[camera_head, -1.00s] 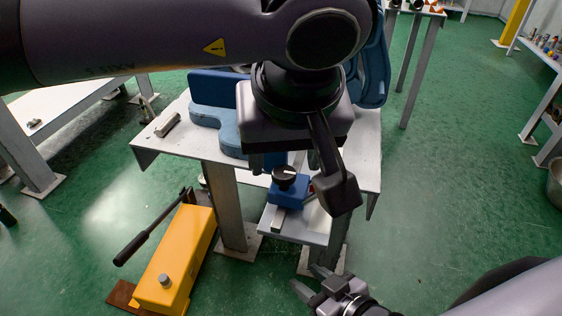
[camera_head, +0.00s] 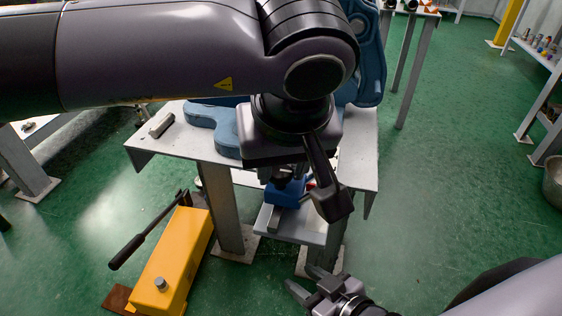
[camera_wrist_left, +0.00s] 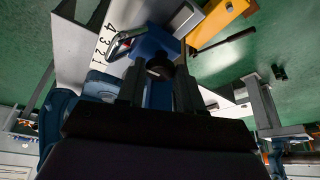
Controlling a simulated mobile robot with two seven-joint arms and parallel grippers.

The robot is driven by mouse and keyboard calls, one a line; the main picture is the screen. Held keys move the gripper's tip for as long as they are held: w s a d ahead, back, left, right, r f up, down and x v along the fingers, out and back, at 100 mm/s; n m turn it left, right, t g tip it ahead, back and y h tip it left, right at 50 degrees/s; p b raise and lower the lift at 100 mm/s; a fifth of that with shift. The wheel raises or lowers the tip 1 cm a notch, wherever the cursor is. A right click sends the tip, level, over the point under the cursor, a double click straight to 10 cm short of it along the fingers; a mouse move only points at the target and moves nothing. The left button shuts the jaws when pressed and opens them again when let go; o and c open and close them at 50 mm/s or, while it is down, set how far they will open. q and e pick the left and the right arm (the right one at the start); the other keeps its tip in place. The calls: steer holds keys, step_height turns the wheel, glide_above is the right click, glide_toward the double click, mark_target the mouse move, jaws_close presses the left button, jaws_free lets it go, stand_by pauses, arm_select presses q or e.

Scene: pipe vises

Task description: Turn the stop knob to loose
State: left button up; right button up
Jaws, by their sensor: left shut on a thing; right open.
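The stop is a blue block (camera_head: 287,196) on a light metal rail (camera_head: 270,219) at the front of the white table. Its black knob (camera_wrist_left: 160,69) shows between the fingers in the left wrist view. My left gripper (camera_head: 287,178) is over the stop and shut on the knob; in the left wrist view, its two dark fingers (camera_wrist_left: 158,85) stand on either side of it. The head view mostly hides the knob behind the gripper. My right gripper (camera_head: 308,285) is open and empty, low in front of the table.
The blue vise body (camera_head: 209,112) is on the white table (camera_head: 179,152), partly hidden by my left arm. A yellow pump (camera_head: 172,262) with a long black lever (camera_head: 144,238) stands on the floor at left. A number scale (camera_wrist_left: 105,42) runs beside the stop.

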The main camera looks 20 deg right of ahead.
arm_select(q)
steer(key=n, duration=0.2)
steer(key=n+y, duration=0.1)
steer(key=n, duration=0.1)
steer(key=shift+d+y, duration=0.15)
steer(key=shift+y, duration=0.15)
steer(key=o, duration=1)
steer(key=shift+o, duration=0.2)
steer(key=p+v, duration=0.2)
steer(key=v, duration=0.5)
